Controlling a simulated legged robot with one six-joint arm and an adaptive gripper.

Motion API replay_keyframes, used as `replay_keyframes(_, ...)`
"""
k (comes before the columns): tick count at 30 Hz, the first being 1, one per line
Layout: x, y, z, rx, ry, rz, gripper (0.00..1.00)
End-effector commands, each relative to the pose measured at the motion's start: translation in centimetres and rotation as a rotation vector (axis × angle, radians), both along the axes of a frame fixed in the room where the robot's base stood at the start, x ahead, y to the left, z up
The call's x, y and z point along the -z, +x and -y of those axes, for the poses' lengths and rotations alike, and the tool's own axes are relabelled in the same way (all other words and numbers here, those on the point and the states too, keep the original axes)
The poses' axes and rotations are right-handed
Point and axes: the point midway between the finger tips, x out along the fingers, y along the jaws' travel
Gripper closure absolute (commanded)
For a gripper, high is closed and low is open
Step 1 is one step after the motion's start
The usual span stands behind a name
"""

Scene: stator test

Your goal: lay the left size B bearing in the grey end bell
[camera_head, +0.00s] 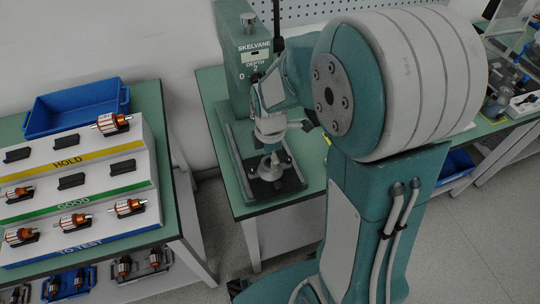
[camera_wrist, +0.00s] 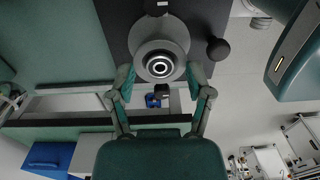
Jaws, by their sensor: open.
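The grey end bell (camera_head: 272,167) is a round flanged part on the dark base plate of the press. In the wrist view the grey end bell (camera_wrist: 145,42) shows from above. A small bright ring (camera_wrist: 160,67) with a dark centre lies in its middle; it looks like a bearing, but I cannot read its size. My gripper (camera_wrist: 161,77) is open, with its fingers spread on either side of the end bell's near part and nothing between the tips. In the head view my gripper (camera_head: 270,130) is over the end bell. No other bearing is clear.
The green press (camera_head: 238,75), marked SKELVANE, stands behind the end bell. A dark knob (camera_wrist: 218,48) is beside it. At left, a stepped rack (camera_head: 100,190) holds several copper-wound rotors, with an empty-looking blue bin (camera_head: 78,108) behind. Bare green tabletop lies around the press.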

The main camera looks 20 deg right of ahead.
Motion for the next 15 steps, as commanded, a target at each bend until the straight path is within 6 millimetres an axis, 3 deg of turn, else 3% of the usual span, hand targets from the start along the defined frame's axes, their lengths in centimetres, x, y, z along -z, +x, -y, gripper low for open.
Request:
replay_keyframes(11, -0.2, 0.0, 0.0, 0.0, 0.0, 0.001, 0.24)
replay_keyframes(15, -1.7, 0.2, 0.0, 0.0, 0.0, 0.005, 0.24)
